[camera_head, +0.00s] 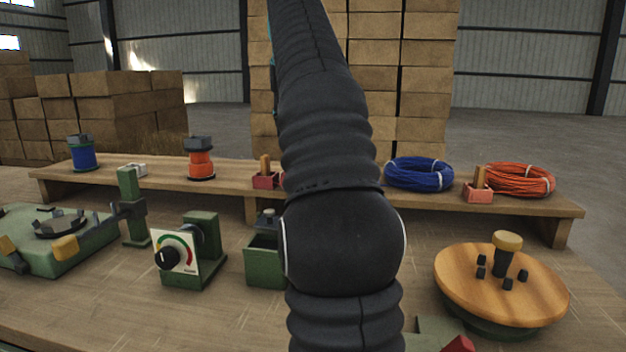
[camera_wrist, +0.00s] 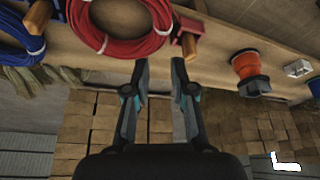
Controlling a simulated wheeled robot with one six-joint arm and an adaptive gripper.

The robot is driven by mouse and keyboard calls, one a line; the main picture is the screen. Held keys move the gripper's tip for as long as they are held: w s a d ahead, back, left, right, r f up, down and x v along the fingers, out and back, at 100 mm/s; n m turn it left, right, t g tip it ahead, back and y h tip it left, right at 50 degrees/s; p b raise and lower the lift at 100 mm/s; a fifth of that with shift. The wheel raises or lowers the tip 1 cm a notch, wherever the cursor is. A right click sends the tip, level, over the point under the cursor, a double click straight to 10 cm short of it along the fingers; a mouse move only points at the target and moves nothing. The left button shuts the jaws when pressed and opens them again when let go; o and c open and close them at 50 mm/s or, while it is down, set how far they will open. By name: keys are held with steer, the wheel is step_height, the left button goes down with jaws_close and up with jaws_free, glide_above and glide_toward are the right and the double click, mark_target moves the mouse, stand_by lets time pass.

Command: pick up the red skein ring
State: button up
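The red skein ring (camera_wrist: 118,47) lies on the raised wooden shelf (camera_wrist: 215,45), cut by the top edge of the wrist view. In the head view my arm hides it. My gripper (camera_wrist: 160,70) is open and empty, its two dark fingers with teal parts apart. In the wrist view the fingertips appear just below and right of the ring's near-picture rim, with no visible contact; I cannot tell the height between them. The gripper itself is not clearly visible in the head view.
A blue ring (camera_head: 419,174) lies beside the red one, with an orange ring (camera_head: 519,180) farther right. Red holders with wooden pegs (camera_head: 478,190) (camera_wrist: 190,42) stand between items. An orange spool (camera_head: 201,163) is left. A round wooden turntable (camera_head: 460,275) and green devices (camera_head: 190,250) occupy the bench.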

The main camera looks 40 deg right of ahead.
steer(key=x, duration=0.7)
steer(key=shift+w+f, duration=0.1)
steer(key=shift+f, duration=0.15)
steer(key=shift+x, duration=2.7)
steer(key=shift+a+f, duration=0.1)
jaws_close()
